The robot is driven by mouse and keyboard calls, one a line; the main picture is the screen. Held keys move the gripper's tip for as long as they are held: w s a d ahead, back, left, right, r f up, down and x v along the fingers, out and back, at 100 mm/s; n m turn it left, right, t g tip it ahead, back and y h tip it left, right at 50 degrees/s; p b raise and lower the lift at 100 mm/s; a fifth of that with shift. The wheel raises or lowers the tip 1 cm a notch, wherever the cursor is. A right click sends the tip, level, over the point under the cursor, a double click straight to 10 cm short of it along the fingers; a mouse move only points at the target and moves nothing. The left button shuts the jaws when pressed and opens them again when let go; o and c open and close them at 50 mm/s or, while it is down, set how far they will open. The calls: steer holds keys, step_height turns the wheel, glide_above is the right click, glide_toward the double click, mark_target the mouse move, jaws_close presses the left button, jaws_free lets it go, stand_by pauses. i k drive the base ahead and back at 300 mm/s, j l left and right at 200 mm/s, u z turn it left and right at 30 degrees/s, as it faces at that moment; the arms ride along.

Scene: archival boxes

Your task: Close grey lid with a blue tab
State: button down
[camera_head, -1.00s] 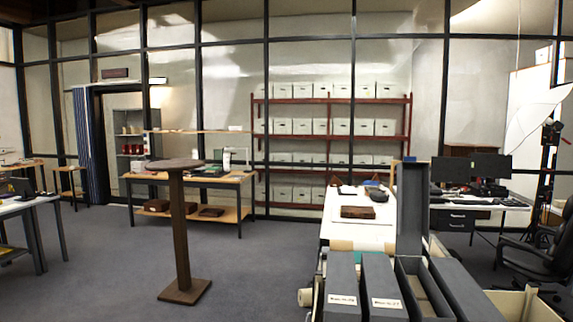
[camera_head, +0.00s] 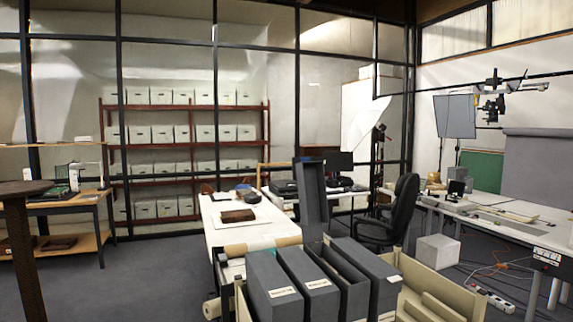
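A row of dark grey archival boxes stands at the bottom centre. One of them, the open grey box (camera_head: 355,291), has its hollow inside showing. A tall grey lid (camera_head: 313,192) stands upright at the far end of this box, swung open. My gripper is not in view.
A cream tray or bin (camera_head: 455,290) stands right of the boxes. An office chair (camera_head: 402,205) is behind to the right. A brown pedestal (camera_head: 22,245) stands at the left, with free floor between.

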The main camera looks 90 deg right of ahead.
mark_target(313, 205)
steer(key=i+l+z, duration=0.3)
steer(key=z, duration=0.15)
steer(key=i+l+z, duration=0.15)
steer(key=i+z, duration=0.25)
steer(key=i+l+z, duration=0.1)
steer(key=z, duration=0.35)
steer(key=i+j+z, duration=0.1)
steer(key=i+z, duration=0.35)
steer(key=i+j+z, duration=0.15)
steer(key=i+z, duration=0.25)
steer(key=i+j+z, duration=0.2)
steer(key=z, duration=0.25)
